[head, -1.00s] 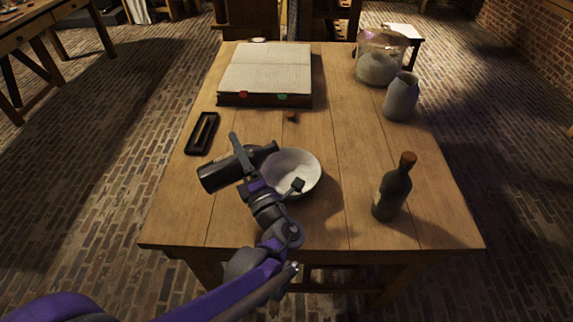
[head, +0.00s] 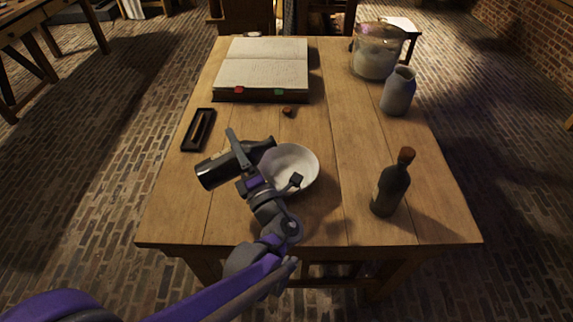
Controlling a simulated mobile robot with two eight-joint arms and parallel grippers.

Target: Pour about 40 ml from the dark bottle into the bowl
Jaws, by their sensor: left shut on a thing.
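My left gripper (head: 241,152) is shut on a dark bottle (head: 216,170) and holds it tipped almost onto its side. The bottle's neck points right and slightly up in the picture, with its mouth at the far left rim of the white bowl (head: 302,163). The gripper and wrist cover part of the bottle and the bowl's left side. No liquid stream can be made out, and the bowl's contents are not clear. A second dark bottle (head: 390,190) with a brown stopper stands upright right of the bowl. My right gripper is not in view.
An open book (head: 263,68) lies at the back left, with a small brown stopper-like piece (head: 288,111) in front. A dark tray (head: 199,130) lies left. A grey jar (head: 398,92) and a glass jar (head: 377,57) stand back right. The wooden table (head: 340,215) is clear between bowl and upright bottle.

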